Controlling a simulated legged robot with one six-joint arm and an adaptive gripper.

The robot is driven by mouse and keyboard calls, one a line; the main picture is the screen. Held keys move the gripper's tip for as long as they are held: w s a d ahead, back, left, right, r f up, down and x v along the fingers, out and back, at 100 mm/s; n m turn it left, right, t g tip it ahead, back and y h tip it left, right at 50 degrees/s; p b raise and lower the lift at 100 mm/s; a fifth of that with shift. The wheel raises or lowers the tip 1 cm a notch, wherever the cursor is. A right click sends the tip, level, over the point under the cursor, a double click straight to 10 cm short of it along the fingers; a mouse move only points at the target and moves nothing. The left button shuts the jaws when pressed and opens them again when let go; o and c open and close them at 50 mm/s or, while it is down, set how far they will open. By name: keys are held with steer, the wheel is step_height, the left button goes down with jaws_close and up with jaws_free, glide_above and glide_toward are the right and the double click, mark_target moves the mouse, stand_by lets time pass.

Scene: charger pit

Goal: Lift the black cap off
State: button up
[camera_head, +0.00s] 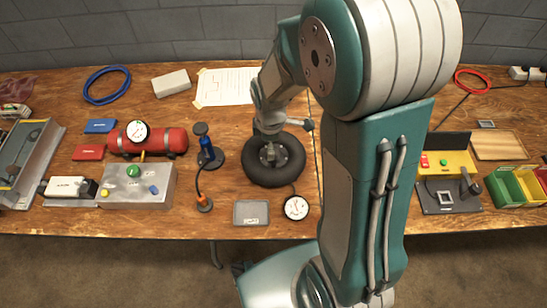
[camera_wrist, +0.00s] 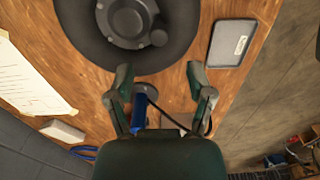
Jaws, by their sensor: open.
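A black tyre (camera_head: 291,172) lies flat on the wooden table with a dark hub in its middle. In the wrist view the tyre (camera_wrist: 80,28) fills the top left, and a small dark round piece (camera_wrist: 158,38) sits beside the hub (camera_wrist: 128,20); it looks like the black cap, but I cannot be sure. My gripper (camera_wrist: 160,76) is open and empty, its two fingers apart near the tyre's edge. In the head view my arm hangs over the back of the tyre and hides part of the hub.
A blue and black hand pump (camera_head: 206,150) stands left of the tyre, its hose leading to an orange-marked end. A grey tray (camera_head: 251,212) and a round gauge (camera_head: 296,208) lie in front. A red tank (camera_head: 170,141) and a grey box (camera_head: 140,188) stand further left.

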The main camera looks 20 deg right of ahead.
steer(key=f, duration=0.5)
steer(key=shift+d+f, duration=0.35)
steer(key=shift+d, duration=0.05)
steer(key=c, duration=0.9)
